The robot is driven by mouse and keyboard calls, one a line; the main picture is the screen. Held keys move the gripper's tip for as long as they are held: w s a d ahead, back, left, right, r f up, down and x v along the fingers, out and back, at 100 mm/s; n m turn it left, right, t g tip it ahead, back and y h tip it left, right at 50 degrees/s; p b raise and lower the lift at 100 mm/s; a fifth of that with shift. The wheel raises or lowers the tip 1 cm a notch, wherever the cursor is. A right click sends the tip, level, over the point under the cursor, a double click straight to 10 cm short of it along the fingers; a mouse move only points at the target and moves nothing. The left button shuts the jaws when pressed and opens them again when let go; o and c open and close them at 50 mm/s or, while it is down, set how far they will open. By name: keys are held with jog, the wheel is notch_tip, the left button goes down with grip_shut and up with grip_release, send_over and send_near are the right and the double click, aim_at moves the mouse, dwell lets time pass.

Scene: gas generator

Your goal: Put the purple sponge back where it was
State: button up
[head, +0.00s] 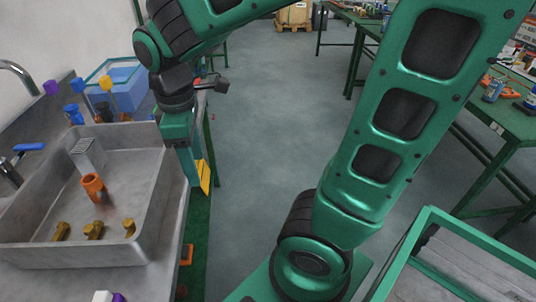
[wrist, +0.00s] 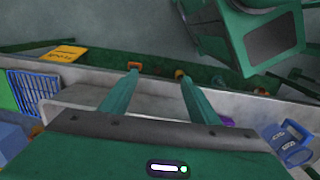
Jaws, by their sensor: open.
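My gripper (head: 190,166) hangs over the right rim of the grey sink in the head view. In the wrist view my gripper (wrist: 157,75) has its two green fingers spread wide, with nothing between them. A small purple thing (head: 118,297), perhaps the purple sponge, shows at the bottom edge of the head view beside a white object, mostly cut off. A purple patch (wrist: 228,121) also shows in the wrist view right of the fingers, partly hidden; I cannot tell if it is the same thing.
The sink (head: 88,254) holds an orange pipe piece (head: 93,185) and several brass fittings. A blue bin (head: 118,85) stands behind it. A yellow sign (head: 203,177) is close to my gripper. A green-framed table (head: 440,225) is at right. Grey floor lies between.

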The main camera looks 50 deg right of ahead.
jog(key=s+d+f+m, duration=0.1)
jog(key=s+d+m, duration=1.2)
jog(key=d+m, duration=0.3)
jog(key=shift+s+d+f+y, duration=0.2)
jog(key=shift+s+d+y, duration=0.1)
jog(key=shift+d, duration=0.4)
jog(key=shift+w+f, duration=0.25)
jog(key=shift+w, duration=0.45)
